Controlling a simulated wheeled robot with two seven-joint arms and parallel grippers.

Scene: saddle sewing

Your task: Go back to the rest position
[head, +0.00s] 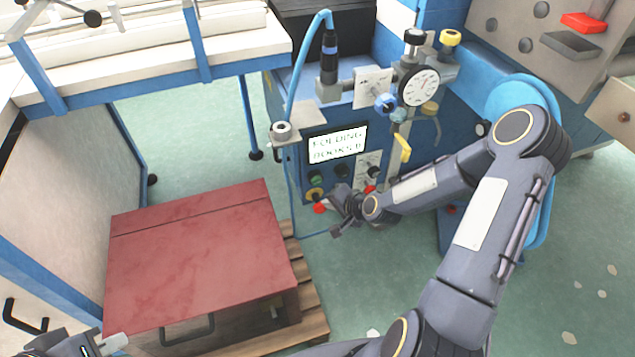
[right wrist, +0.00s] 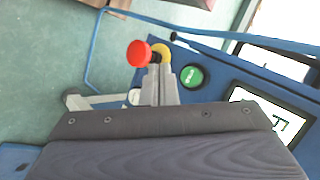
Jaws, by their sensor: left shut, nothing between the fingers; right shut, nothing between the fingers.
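My right gripper (head: 333,203) is shut and empty in front of the blue machine's control panel, and its fingers (right wrist: 158,84) show in the right wrist view. A red mushroom button with a yellow collar (head: 320,208) is right by the fingertips. The red button (right wrist: 138,53) also shows just beyond them in the right wrist view. I cannot tell whether they touch. My left gripper (head: 118,342) is at the bottom left corner, partly cut off by the frame, shut and empty, near the front left corner of the red box.
A red-topped box (head: 195,260) stands on a wooden pallet (head: 312,300). A white-and-blue bench (head: 130,50) is at the back left. Green floor (head: 195,150) lies between them.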

